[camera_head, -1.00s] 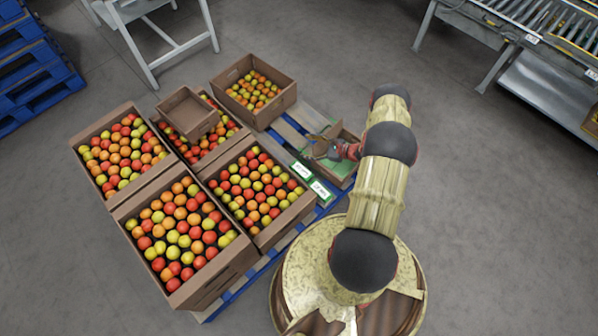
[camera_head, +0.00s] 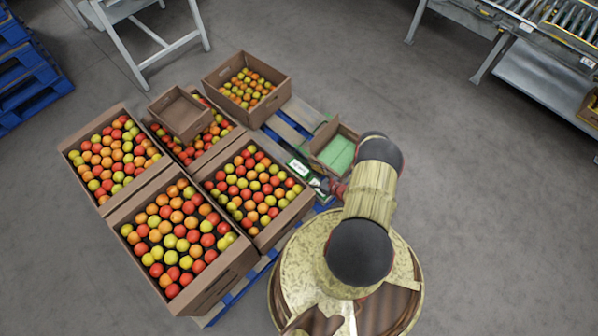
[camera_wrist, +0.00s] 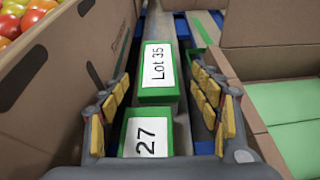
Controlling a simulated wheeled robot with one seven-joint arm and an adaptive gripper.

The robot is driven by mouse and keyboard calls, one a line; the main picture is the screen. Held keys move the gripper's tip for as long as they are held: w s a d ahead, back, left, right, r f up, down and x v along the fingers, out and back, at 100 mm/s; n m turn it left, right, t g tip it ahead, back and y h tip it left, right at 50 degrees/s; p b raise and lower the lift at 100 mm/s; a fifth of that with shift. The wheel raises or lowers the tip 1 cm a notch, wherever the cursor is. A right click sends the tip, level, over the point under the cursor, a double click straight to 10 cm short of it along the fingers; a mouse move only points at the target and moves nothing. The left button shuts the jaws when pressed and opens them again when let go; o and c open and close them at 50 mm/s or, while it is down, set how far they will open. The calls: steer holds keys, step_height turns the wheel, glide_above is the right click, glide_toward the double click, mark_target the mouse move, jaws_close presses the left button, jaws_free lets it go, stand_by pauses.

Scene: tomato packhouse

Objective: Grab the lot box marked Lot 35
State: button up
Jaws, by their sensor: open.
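The Lot 35 box (camera_wrist: 157,72), green with a white label, lies ahead in the wrist view, between the tips of my gripper (camera_wrist: 162,82). A second green box marked 27 (camera_wrist: 147,137) lies nearer my palm, in line with it. My gripper is open and empty, one finger at each side of this row. I cannot tell how high the fingers are above the boxes. In the head view, one green box with a white label (camera_head: 298,167) shows beside my gripper (camera_head: 318,185); my gripper hides the other.
A tomato-filled carton (camera_head: 213,190) stands close to the left of the lot boxes. A box with a green bottom (camera_head: 316,146) stands close to the right. All are on a blue pallet (camera_head: 291,137). Another tomato carton (camera_head: 262,113) stands behind.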

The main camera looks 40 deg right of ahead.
mark_target(302, 170)
steer(key=shift+b+x, duration=0.6)
steer(key=shift+x, duration=1.25)
steer(key=shift+a+r, duration=0.1)
steer(key=shift+c, duration=1)
steer(key=c, duration=1.1)
steer(key=shift+c, duration=0.6)
